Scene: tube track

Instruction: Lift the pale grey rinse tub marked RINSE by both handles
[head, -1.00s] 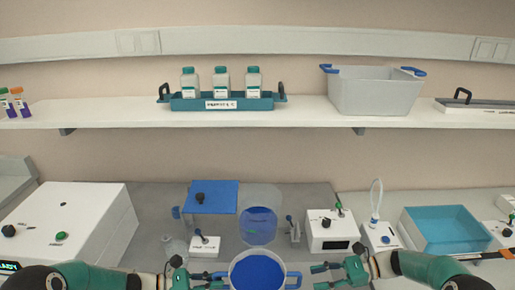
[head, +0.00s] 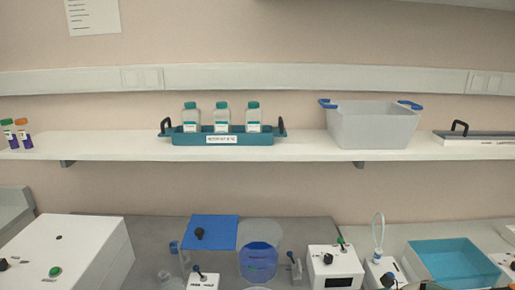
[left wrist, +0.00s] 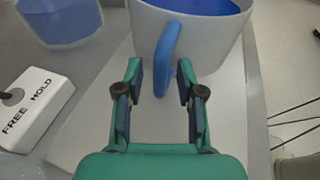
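A pale grey tub (left wrist: 205,42) with blue contents stands on a light surface in the left wrist view; no marking shows on the part I see. Its blue handle (left wrist: 165,60) points toward my left gripper (left wrist: 160,80). That gripper is open, with one finger on each side of the handle and gaps showing. In the head view only a sliver of this tub's rim shows at the bottom edge. My right gripper is out of view. Another pale grey tub (head: 372,128) with blue handles sits on the shelf; I see no lettering on it.
The shelf (head: 300,148) also holds a teal tray (head: 184,139) with 3 bottles. On the bench are a white box (head: 70,250), a blue-filled container (head: 259,262), a white device (head: 334,268) and a teal basin (head: 450,262). A FREE/HOLD switch box (left wrist: 35,108) is left of my gripper.

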